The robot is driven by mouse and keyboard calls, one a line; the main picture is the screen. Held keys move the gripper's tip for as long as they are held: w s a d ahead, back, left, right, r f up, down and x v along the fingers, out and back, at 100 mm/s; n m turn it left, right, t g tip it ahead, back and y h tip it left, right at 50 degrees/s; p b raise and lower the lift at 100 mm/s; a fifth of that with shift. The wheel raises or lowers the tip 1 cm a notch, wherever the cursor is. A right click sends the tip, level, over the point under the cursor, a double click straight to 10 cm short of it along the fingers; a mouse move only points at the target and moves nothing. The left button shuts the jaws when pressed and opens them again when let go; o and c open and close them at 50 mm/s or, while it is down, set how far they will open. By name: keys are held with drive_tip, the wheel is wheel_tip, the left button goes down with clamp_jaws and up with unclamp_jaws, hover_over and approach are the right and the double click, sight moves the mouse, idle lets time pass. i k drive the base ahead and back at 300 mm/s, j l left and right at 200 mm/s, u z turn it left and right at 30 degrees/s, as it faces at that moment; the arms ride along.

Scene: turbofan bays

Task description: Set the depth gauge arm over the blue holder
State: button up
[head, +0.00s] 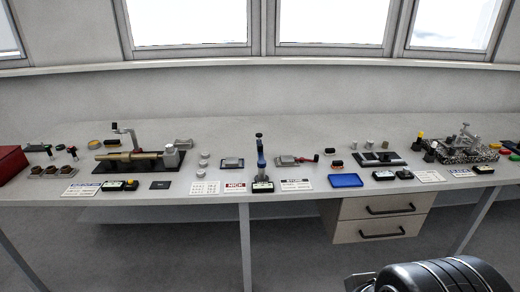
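A blue upright holder (262,160) stands on a small black base (262,187) near the front edge, in the middle of the bench. A dark, narrow piece rises from its top; whether this is the depth gauge arm is too small to tell. A flat blue tray (346,181) lies to its right. Two small grey devices lie near the holder: one on a dark plate (232,163) to its left, and one with a red end (297,160) to its right. My gripper is not clearly visible; only dark rounded parts of my arm show at the lower right.
The white bench (222,127) is clear along the back. A long brass-coloured tube (125,155) on a black base stands at left, beyond it a red box (11,162). A speckled plate (463,150) with a grey mechanism is at right. Drawers (385,222) hang below.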

sight(261, 164)
drive_tip(key=i+j, duration=0.1)
drive_tip(key=i, duration=0.65)
drive_tip(key=i+j, duration=0.15)
drive_tip(key=i, duration=0.55)
drive_tip(key=i+j, duration=0.1)
drive_tip(key=i, duration=0.65)
